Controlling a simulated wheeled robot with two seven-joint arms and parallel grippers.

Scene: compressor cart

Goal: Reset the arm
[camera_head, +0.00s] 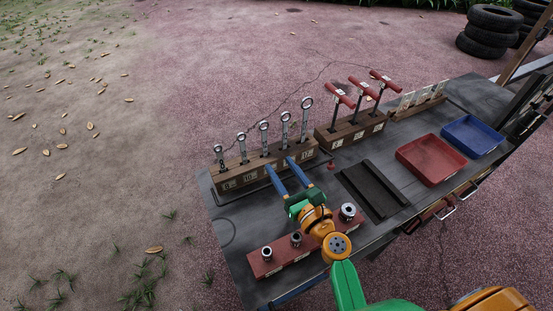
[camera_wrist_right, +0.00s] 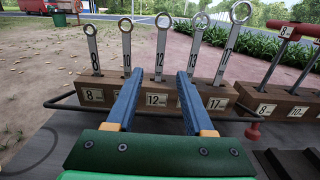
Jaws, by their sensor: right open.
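My right gripper (camera_head: 283,179) is open and empty over the cart top (camera_head: 234,266), its blue fingers pointing at the wooden wrench rack (camera_head: 240,180). In the right wrist view the gripper's two fingers (camera_wrist_right: 158,88) stand apart in front of the rack (camera_wrist_right: 85,92). Several ring wrenches stand upright in the rack, labelled 8, 10, 12, 13 and 17. The 12 wrench (camera_wrist_right: 161,45) shows between the fingers, and the right finger partly covers the 13 wrench (camera_wrist_right: 196,45). I cannot tell whether the fingers touch the rack. My left gripper is not in view.
A red socket rail (camera_head: 285,258) lies under my right arm. Right of the wrench rack stand a block of red T-handle tools (camera_head: 352,131), a dark slotted mat (camera_head: 372,190), a red tray (camera_head: 432,160) and a blue tray (camera_head: 472,137). A dark bar (camera_wrist_right: 75,105) runs along the rack's front.

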